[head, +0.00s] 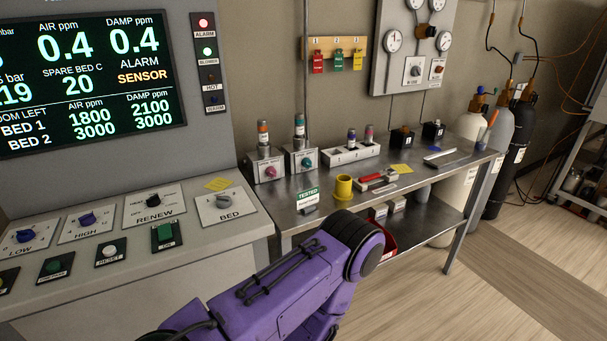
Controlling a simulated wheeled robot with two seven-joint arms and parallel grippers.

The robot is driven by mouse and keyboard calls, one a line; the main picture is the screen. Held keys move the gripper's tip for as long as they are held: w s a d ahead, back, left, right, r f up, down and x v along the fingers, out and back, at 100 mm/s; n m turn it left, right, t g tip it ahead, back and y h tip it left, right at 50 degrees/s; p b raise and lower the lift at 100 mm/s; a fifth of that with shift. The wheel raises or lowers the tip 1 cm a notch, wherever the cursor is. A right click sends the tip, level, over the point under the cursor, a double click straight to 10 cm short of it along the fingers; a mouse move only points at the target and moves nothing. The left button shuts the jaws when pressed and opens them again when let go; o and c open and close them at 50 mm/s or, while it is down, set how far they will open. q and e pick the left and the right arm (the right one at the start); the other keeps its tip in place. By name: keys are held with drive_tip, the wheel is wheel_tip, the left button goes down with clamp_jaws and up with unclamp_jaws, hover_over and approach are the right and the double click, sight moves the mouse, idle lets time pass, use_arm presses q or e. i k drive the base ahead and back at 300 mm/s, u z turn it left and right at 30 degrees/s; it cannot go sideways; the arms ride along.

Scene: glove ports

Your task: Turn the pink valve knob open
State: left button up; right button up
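The pink valve knob (270,171) is small and round. It sits on the front of a pale box, at the left end of the steel bench (395,198). A capped vial stands on top of that box. A similar box with a teal knob (308,162) stands just to its right. The pink knob is too small to tell its turn position. A purple link of one of my arms crosses the lower middle, in front of the bench and apart from the knob. Neither of my grippers shows in the head view.
A control console (120,230) with knobs and buttons fills the left side, under a lit display (85,80). A yellow cup (343,187), a red-handled tool (372,178) and a vial rack (350,152) are on the bench. Gas cylinders (497,135) stand at its right end.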

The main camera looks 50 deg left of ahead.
sight(271, 172)
drive_tip(key=k, duration=0.75)
drive_tip(key=u, duration=1)
drive_tip(key=i, duration=0.45)
drive_tip(key=z, duration=0.05)
